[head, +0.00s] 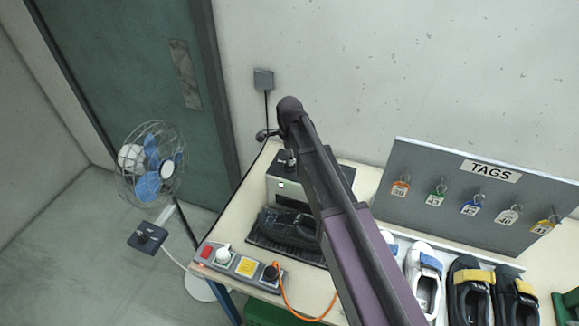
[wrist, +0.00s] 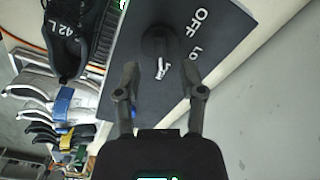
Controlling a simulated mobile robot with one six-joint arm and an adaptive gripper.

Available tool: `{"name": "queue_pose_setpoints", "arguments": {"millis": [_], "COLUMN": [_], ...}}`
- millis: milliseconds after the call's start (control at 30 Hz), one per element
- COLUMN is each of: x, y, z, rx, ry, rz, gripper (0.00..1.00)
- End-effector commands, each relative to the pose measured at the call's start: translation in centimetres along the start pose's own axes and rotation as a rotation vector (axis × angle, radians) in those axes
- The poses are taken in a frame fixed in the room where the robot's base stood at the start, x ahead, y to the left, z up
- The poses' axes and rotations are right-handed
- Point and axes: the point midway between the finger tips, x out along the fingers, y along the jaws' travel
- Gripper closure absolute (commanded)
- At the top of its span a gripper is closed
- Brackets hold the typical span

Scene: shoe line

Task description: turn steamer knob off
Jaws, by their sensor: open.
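The steamer (head: 283,187) is a grey box with a small green light, at the back of the table behind my arm. The wrist view shows its dark panel (wrist: 240,25) with white words OFF and LO. The round black steamer knob (wrist: 157,40) sits on this panel. A white pointer mark shows at its lower side, facing away from OFF, beside a small partly hidden label. My gripper (wrist: 162,74) is open, its fingers on either side just below the knob in the wrist view. I cannot tell whether they touch it. In the head view my arm hides the knob.
A black shoe (head: 280,224) lies in front of the steamer. A tag board (head: 440,213) and several shoes are to the right. A fan (head: 152,165) stands on the floor at left.

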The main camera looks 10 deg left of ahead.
Motion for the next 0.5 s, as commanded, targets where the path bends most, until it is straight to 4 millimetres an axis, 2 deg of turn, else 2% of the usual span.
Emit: {"name": "queue_pose_setpoints", "arguments": {"millis": [33,200,500], "x": [0.8,2.0,2.9], "y": [0.0,0.0,0.0], "z": [0.0,0.0,0.0], "rx": [0.0,0.0,0.0], "ry": [0.0,0.0,0.0], "rz": [0.0,0.0,0.0], "gripper": [0.49,0.49,0.49]}}
